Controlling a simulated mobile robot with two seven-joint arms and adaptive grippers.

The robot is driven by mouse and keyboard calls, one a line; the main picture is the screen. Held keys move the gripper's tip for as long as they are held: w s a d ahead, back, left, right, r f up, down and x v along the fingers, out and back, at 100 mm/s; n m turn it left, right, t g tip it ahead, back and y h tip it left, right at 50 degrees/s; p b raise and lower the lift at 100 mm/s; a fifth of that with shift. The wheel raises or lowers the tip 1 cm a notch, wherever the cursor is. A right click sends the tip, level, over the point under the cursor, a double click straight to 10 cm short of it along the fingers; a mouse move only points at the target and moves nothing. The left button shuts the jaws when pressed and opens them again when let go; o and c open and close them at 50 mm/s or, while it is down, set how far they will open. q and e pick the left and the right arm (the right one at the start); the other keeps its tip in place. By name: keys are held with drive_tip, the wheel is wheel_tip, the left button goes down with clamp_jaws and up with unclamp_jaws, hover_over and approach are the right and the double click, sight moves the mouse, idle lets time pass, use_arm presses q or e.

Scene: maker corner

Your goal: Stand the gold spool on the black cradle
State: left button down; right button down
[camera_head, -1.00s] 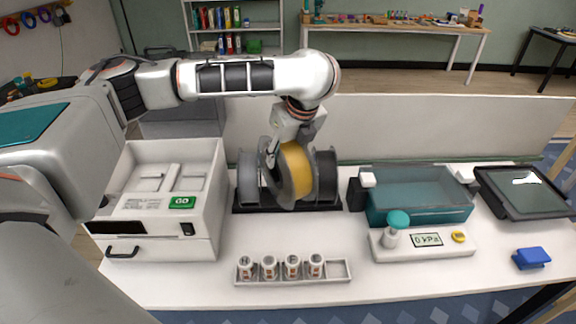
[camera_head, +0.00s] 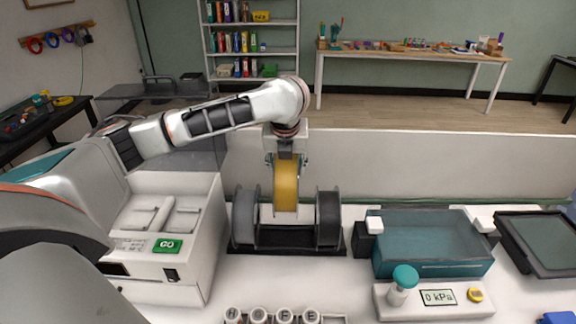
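The gold spool (camera_head: 286,187) hangs upright, seen nearly edge-on, from my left gripper (camera_head: 287,160). The gripper's fingers are at the spool's upper part, and the gripper is shut on it. The black cradle (camera_head: 289,248) lies on the white table below. A grey spool (camera_head: 245,218) stands at the cradle's left end and a black spool (camera_head: 328,218) at its right end. The gold spool is above the gap between them, its bottom visibly clear of the cradle. My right gripper is not in view.
A white machine with a green GO label (camera_head: 167,246) stands left of the cradle. Labelled jars (camera_head: 284,317) are in front. A low white partition (camera_head: 420,165) runs behind.

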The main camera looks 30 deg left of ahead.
use_arm(q)
drive_tip(key=shift+w+f+b, duration=0.1)
drive_tip(key=shift+f+b, duration=0.4)
drive_tip(key=shift+f, duration=5.7)
drive_tip(key=shift+f+p, duration=0.4)
drive_tip(key=shift+p, duration=0.1)
drive_tip(key=c, duration=1.1)
unclamp_jaws()
drive_tip(key=shift+o, duration=0.3)
drive_tip(key=shift+f, duration=0.15)
drive_tip(key=v, duration=1.2)
